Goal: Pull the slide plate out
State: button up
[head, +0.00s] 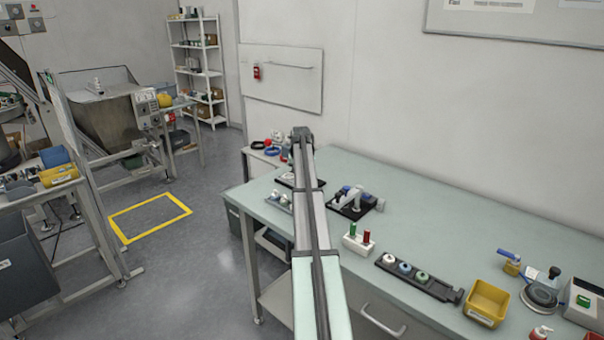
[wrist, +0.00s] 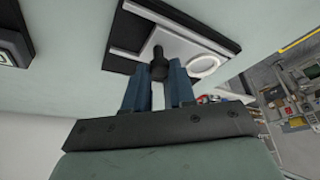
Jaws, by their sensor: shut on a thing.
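The slide plate (wrist: 181,50) is a pale flat plate between light rails on a black base (wrist: 133,28) in the wrist view. A black knob (wrist: 158,54) stands up from it, and a white ring (wrist: 203,67) lies at its right side. My gripper (wrist: 158,76) has blue fingers and is shut on the knob. The fingers hide the near part of the plate. In the head view my arm covers most of this fixture; only a dark edge of its base (head: 286,181) shows.
To the right on the green table (head: 460,228) stand a black clamp fixture (head: 352,205), a white block with green and red pegs (head: 357,243), a dark tray of ringed parts (head: 440,288) and a yellow bin (head: 487,303). The table's back right is clear.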

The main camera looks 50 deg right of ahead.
grip_shut()
jog(key=s, duration=0.9)
jog(key=o, duration=0.9)
grip_release()
jog(key=v, duration=1.4)
jog(key=shift+f, duration=0.1)
